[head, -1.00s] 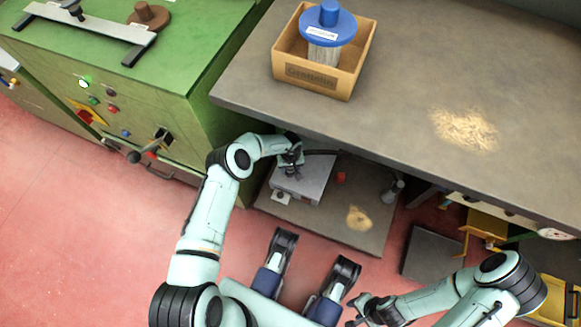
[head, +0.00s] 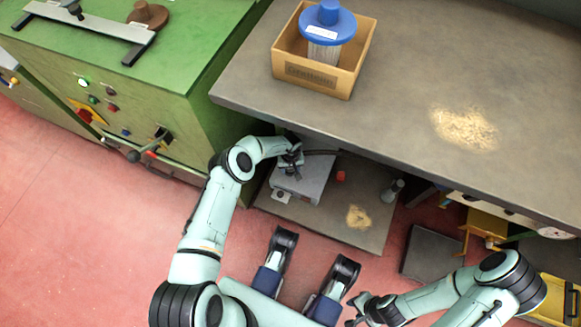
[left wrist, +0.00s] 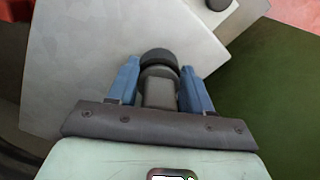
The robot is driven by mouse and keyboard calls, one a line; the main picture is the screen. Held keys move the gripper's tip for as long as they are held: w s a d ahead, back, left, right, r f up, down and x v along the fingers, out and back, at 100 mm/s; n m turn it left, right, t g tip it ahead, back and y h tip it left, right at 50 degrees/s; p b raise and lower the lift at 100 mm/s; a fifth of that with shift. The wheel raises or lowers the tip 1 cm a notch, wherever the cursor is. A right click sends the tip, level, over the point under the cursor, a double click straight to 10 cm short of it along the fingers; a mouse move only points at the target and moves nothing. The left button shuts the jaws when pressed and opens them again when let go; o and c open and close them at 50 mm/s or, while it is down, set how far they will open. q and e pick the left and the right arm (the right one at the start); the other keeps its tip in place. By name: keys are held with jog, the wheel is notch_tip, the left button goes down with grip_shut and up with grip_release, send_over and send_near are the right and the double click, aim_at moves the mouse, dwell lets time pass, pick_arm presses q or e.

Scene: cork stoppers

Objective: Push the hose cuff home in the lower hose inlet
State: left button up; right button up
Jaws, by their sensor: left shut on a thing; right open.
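My left gripper (head: 292,166) is under the workbench, at the grey metal box (head: 314,176) on the lower shelf. In the left wrist view its two blue fingers (left wrist: 160,92) are shut on a grey cuff (left wrist: 158,92). A dark round collar (left wrist: 158,58) lies just beyond the cuff, against a pale grey panel (left wrist: 98,48). I cannot tell how deep the cuff sits or which inlet it faces. A dark hose (head: 322,152) runs right from behind the gripper. My right gripper (head: 358,312) is open and empty, low over the floor.
The workbench (head: 400,90) overhangs the shelf (head: 335,225) and carries a cardboard box (head: 320,78) with a blue-topped filter. A green machine (head: 190,75) stands close on the left. A red piece (head: 341,176) and a grey bottle-like object (head: 393,190) sit on the shelf.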

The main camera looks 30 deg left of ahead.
pick_arm(q)
jog(key=shift+f, duration=0.4)
jog(key=o, duration=1.1)
jog(key=shift+o, duration=0.2)
jog(key=shift+r, duration=0.1)
notch_tip(320, 180, up, 13)
jog(key=p, duration=0.4)
jog(key=shift+r, duration=0.1)
pick_arm(e)
jog(key=w+r+t, duration=0.2)
jog(key=w+r, duration=0.2)
jog(key=w, duration=0.3)
jog(key=shift+w+a+r+n+t, duration=0.2)
jog(key=shift+w+a+n+t, duration=0.1)
jog(key=shift+a+t, duration=0.15)
jog(key=shift+s, duration=0.1)
